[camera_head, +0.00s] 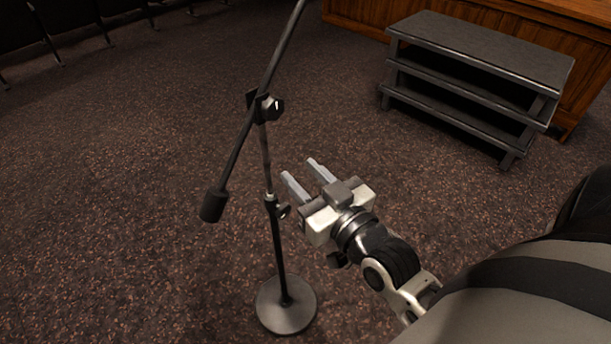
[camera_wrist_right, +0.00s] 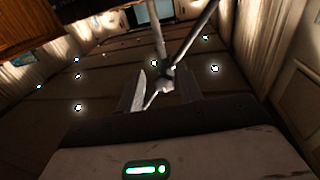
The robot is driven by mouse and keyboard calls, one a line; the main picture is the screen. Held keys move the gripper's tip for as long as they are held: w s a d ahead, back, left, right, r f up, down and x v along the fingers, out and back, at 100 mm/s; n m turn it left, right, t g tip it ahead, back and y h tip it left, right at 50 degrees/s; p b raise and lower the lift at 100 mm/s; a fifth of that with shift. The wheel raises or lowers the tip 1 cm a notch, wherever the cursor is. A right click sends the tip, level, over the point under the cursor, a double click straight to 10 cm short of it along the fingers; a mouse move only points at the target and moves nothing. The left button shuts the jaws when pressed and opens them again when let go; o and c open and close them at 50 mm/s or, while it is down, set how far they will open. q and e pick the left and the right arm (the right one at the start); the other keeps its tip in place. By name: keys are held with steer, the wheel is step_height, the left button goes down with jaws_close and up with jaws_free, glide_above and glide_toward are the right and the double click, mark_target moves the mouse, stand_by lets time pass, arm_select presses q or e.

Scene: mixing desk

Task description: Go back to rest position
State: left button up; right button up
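My right gripper (camera_head: 302,178) is in the middle of the head view, with its two fingers spread apart and nothing between them. It is just right of the upright pole of a black microphone stand (camera_head: 277,240). Whether they touch cannot be told. In the right wrist view the fingers (camera_wrist_right: 165,92) show apart, with a pale pole and a joint (camera_wrist_right: 168,74) beyond or between them; the depth is unclear. My left gripper is in neither view.
The stand's round base (camera_head: 286,304) rests on brown speckled carpet (camera_head: 120,180). Its slanted boom carries a black counterweight (camera_head: 214,205). Dark steps (camera_head: 480,50) stand at the upper right before a wooden panel (camera_head: 350,12). The left carpet is clear; dark chair legs line the top left.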

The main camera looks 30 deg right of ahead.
steer(key=s+a+f+n+g+y, duration=0.1)
steer(key=s+a+f+g, duration=0.2)
steer(key=f, duration=0.6)
steer(key=s+a+f+n+g+y, duration=0.1)
steer(key=s+a+f+g, duration=0.3)
steer(key=f, duration=0.5)
steer(key=shift+s+a+f+g, duration=0.15)
steer(key=shift+s+a+g, duration=0.15)
steer(key=shift+s+a, duration=0.25)
steer(key=shift+d, duration=0.1)
stand_by(0.5)
